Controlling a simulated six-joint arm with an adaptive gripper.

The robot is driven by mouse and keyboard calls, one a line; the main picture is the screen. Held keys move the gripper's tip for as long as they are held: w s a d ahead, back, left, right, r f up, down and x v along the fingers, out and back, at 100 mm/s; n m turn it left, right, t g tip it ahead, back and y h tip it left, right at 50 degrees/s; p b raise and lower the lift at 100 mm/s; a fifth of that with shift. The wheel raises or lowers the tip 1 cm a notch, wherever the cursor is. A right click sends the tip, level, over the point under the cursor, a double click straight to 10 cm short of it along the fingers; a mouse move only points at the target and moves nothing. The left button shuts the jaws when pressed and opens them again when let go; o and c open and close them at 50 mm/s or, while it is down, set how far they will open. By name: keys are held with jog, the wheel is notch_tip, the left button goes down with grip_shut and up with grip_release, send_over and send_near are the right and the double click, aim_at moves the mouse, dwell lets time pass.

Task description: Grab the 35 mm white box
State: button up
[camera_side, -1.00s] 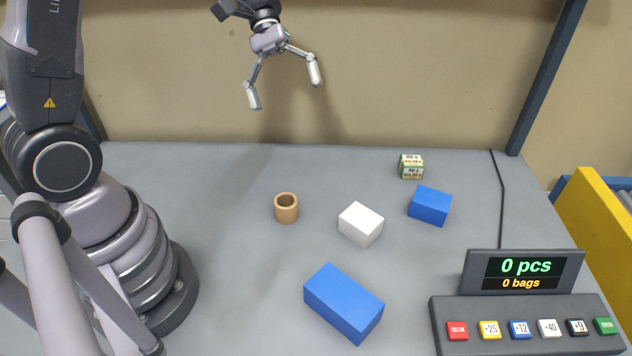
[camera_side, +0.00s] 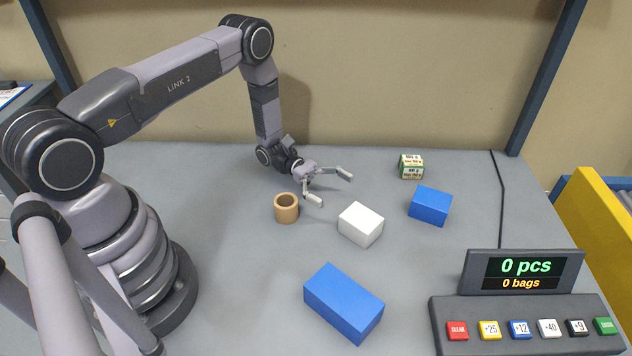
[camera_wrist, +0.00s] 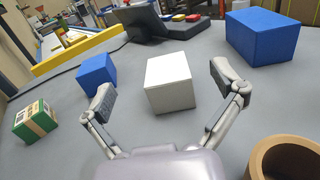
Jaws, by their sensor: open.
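The white box (camera_side: 361,225) sits on the grey table near the middle in the side view. In the wrist view the white box (camera_wrist: 170,83) lies ahead, between the two fingers and beyond their tips. My gripper (camera_side: 329,187) is low over the table, behind and to the left of the box, tilted toward it. In the wrist view my gripper (camera_wrist: 162,88) has its fingers spread wide with nothing between the pads. I cannot tell exactly how far the fingertips are from the box.
A tan ring-shaped cup (camera_side: 286,208) stands close beside my gripper. A small blue box (camera_side: 430,206) and a green-and-white box (camera_side: 411,167) are to the right. A larger blue box (camera_side: 344,303) lies in front. A keypad with display (camera_side: 525,300) fills the front right.

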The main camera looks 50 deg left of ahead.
aim_at(347, 210)
notch_tip(347, 210, down, 4)
jog(key=shift+r, duration=0.1)
jog(key=shift+d+r, duration=0.1)
jog(key=shift+d, duration=0.7)
jog(key=shift+w+d, duration=0.15)
jog(key=shift+d, duration=1.35)
jog(key=shift+w+d, duration=0.15)
jog(key=shift+d, duration=1.3)
jog(key=shift+c, duration=0.3)
jog(key=c, duration=1.2)
